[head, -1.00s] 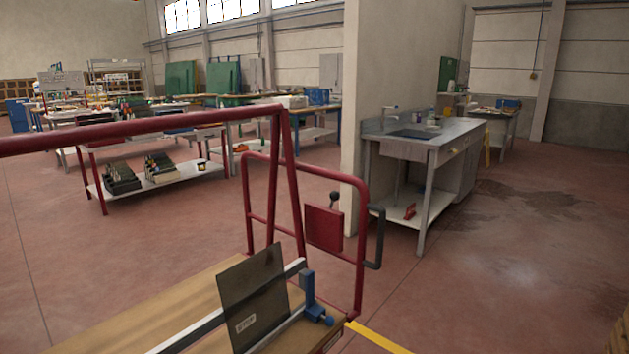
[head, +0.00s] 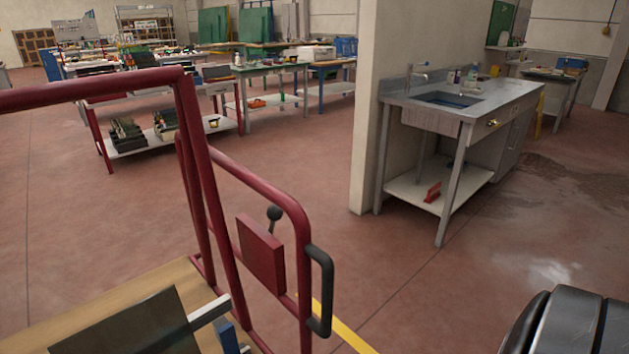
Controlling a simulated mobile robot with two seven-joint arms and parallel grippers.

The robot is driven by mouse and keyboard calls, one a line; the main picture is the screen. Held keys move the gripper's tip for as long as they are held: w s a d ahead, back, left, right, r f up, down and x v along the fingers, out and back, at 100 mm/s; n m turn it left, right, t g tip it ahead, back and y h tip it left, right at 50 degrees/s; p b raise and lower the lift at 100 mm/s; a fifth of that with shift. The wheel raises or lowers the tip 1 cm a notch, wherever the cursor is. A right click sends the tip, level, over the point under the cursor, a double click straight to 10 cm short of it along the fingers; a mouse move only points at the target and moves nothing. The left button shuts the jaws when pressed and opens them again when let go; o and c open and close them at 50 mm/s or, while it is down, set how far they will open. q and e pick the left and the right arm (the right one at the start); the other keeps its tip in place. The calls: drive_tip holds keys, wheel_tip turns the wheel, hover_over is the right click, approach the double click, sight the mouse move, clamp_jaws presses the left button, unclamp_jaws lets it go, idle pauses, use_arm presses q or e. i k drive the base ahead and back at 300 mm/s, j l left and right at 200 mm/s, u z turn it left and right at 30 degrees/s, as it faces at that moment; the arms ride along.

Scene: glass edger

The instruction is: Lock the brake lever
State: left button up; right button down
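The brake lever (head: 273,220) is a short dark rod with a round black knob. It stands up behind the top edge of a red square plate (head: 261,254) on the end frame of a red cart (head: 300,225). Its foot is hidden by the plate, so I cannot tell whether it is locked. A black loop handle (head: 322,290) sticks out to the right of the frame. Neither of my grippers shows in the head view, and nothing touches the lever.
A dark glass sheet (head: 130,328) stands on the cart's wooden deck (head: 60,298) at the lower left. A grey sink bench (head: 460,105) stands by a wall end (head: 365,100). A yellow floor line (head: 345,335) runs beside the cart. Open red floor lies between cart and bench.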

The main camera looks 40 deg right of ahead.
sight(274, 214)
drive_tip(key=l, duration=0.55)
drive_tip(key=i+l, duration=0.15)
drive_tip(key=l, duration=1)
drive_tip(key=i, duration=0.05)
